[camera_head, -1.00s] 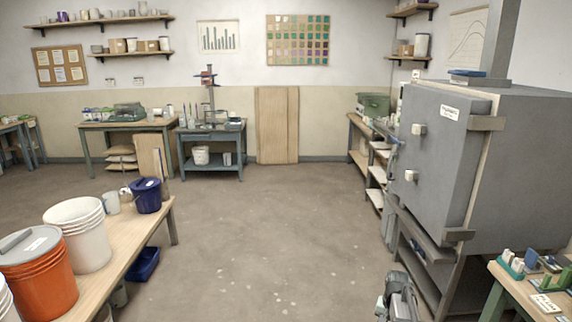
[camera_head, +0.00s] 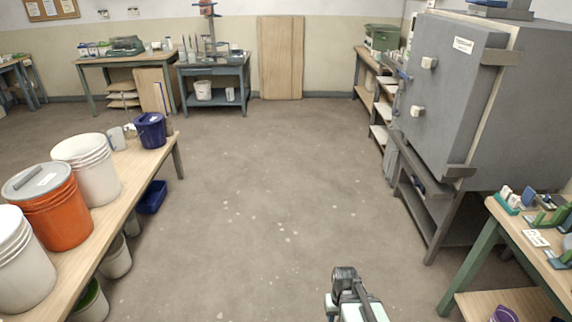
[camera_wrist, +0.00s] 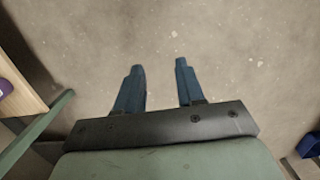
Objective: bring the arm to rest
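My gripper (camera_wrist: 157,68) shows in the wrist view with its two blue fingers apart and nothing between them. Bare concrete floor lies beyond the fingertips. In the head view, part of my arm (camera_head: 350,297) shows at the bottom, right of the middle, above open floor and clear of the furniture. The fingers cannot be made out there.
A bench (camera_head: 128,192) at left holds white buckets, an orange lidded bucket (camera_head: 58,212) and a blue bucket (camera_head: 150,130). A grey kiln (camera_head: 450,95) and a small table (camera_head: 512,228) stand at right. The floor between is clear.

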